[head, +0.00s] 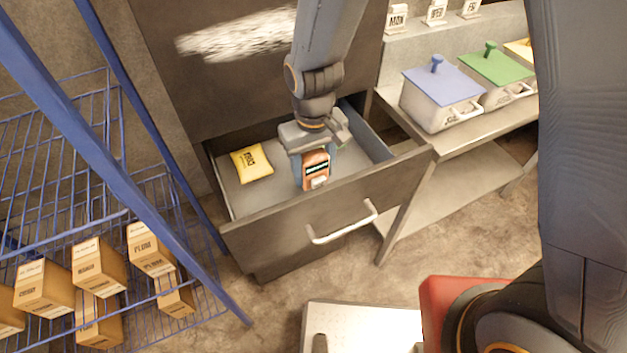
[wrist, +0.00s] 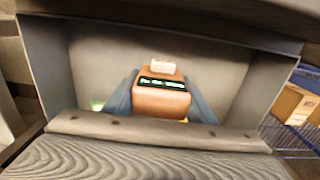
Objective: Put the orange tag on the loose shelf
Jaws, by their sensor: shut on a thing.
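The orange tag (head: 316,164) is a small block with a dark display strip and a pale knob. My gripper (head: 315,172) is shut on it, low inside the open drawer (head: 330,207). In the wrist view the tag (wrist: 161,101) sits between the two blue fingers of my gripper (wrist: 160,100), and green text glows on its strip. I cannot tell whether the tag touches the drawer floor. A blue wire rack (head: 170,240) stands at the left; I cannot tell which shelf is the loose one.
A yellow packet (head: 251,162) lies in the drawer, left of my gripper. Several cardboard boxes (head: 98,264) stand on the rack. A bench (head: 455,135) at the right bears a blue-lidded bin (head: 437,100) and a green-lidded bin (head: 495,75). The drawer walls surround my gripper.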

